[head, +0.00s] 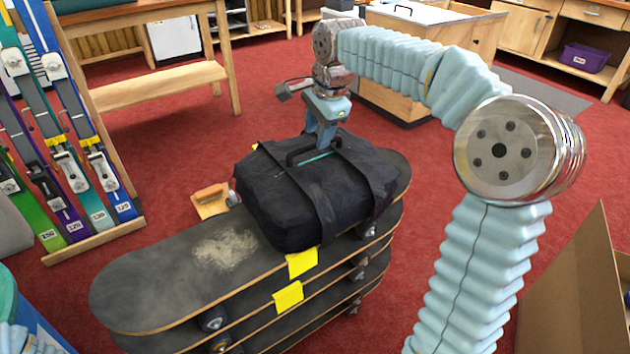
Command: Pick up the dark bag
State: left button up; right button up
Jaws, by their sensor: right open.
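The dark bag (285,215) is a black soft duffel with straps and a raised handle (300,157). It lies on the top deck of a stack of skateboards (150,285). My right gripper (322,148) points down over the far side of the bag, at the handle. It is open, and its fingertips are close to the handle; I cannot tell whether they touch it or straddle it. My left gripper is not in view.
Yellow tags (301,263) hang on the skateboard edges. A ski rack (110,235) stands at the left and a wooden bench (160,88) behind it. A cardboard box (570,300) is at the lower right.

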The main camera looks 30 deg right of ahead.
aim_at(316, 171)
jog(key=shift+s+x, duration=0.1)
jog(key=shift+x, duration=1)
jog(key=shift+s+x, duration=0.15)
jog(key=shift+x, duration=0.9)
jog(key=shift+d+f, duration=0.1)
jog(key=shift+f, duration=0.05)
grip_shut()
